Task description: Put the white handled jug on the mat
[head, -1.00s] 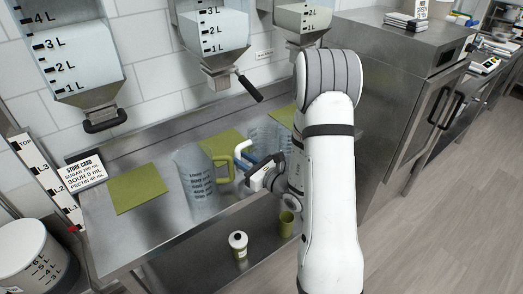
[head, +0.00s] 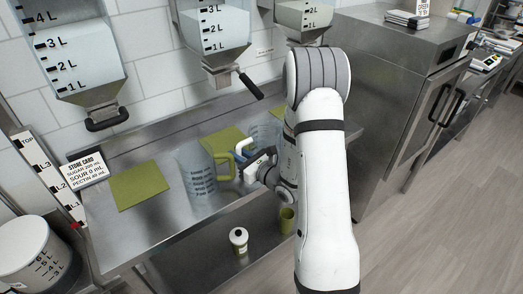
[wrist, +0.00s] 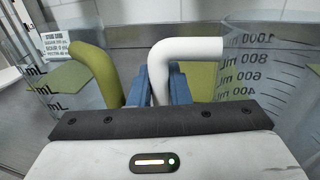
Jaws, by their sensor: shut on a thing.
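The white-handled jug (wrist: 265,75) is clear with a millilitre scale and stands at the right of the wrist view. In the head view the jug (head: 265,133) is partly hidden by my arm. Its white handle (wrist: 190,50) runs down between the blue fingers of my gripper (wrist: 160,85), which are shut on it. My gripper (head: 248,165) is beside the green-handled jug (head: 196,172). Green mats lie on the steel counter: one at left (head: 139,187), one at centre (head: 212,142) behind the green-handled jug, and one at right (head: 279,115), partly hidden.
The green handle (wrist: 95,72) is close left of my fingers. Hoppers (head: 215,35) with a black lever hang above the counter. A store card (head: 84,168) stands at left. A bottle (head: 239,241) and a green cup (head: 287,220) are on the lower shelf.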

